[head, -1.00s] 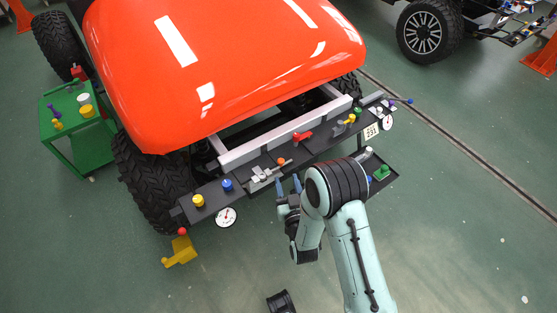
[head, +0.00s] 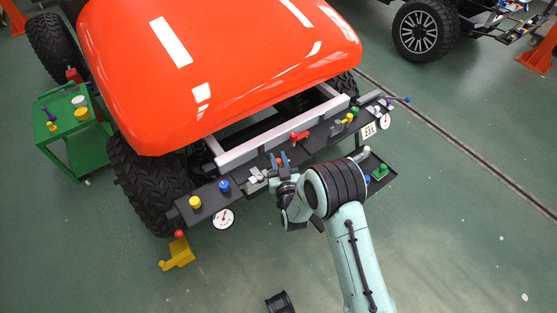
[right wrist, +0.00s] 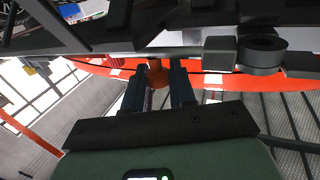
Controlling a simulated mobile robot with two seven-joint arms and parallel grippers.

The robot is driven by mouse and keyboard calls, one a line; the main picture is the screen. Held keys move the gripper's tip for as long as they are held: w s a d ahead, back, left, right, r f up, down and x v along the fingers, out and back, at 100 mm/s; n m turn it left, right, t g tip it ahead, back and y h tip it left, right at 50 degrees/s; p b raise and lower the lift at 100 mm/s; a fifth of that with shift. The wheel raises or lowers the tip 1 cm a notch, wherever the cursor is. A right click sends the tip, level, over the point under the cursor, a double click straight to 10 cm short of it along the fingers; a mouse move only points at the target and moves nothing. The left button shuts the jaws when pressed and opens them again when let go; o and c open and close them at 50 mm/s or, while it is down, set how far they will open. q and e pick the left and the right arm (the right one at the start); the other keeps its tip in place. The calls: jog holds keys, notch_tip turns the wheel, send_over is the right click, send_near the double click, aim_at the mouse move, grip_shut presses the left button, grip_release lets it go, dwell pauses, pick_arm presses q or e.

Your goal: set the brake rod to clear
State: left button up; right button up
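The brake rod's grey slide and bracket (head: 257,179) sit on the dark front panel (head: 212,198) of the cart, partly hidden by my right gripper. Its small orange knob (right wrist: 157,74) shows in the right wrist view, between the fingers of my right gripper (right wrist: 158,88). My left gripper is not in view.
Beside the rod stand a blue knob (head: 224,186), a yellow knob (head: 195,202) and a red handle (head: 299,137). A white gauge (head: 223,219) hangs below the panel. A green trolley (head: 76,130) stands at left. The floor in front is mostly clear.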

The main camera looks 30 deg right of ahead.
grip_shut()
jog(key=shift+w+d+b, duration=0.1)
jog(key=shift+d+b, duration=0.4)
jog(key=shift+d, duration=1.35)
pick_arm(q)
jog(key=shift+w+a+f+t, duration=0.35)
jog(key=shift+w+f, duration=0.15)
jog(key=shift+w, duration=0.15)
pick_arm(e)
jog(key=o, duration=0.7)
grip_release()
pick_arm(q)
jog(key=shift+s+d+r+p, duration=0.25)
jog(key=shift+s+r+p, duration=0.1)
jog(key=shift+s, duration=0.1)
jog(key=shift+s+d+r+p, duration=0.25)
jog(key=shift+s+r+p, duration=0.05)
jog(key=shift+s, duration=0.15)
pick_arm(e)
jog(key=v, duration=1.3)
jog(key=shift+r, duration=0.1)
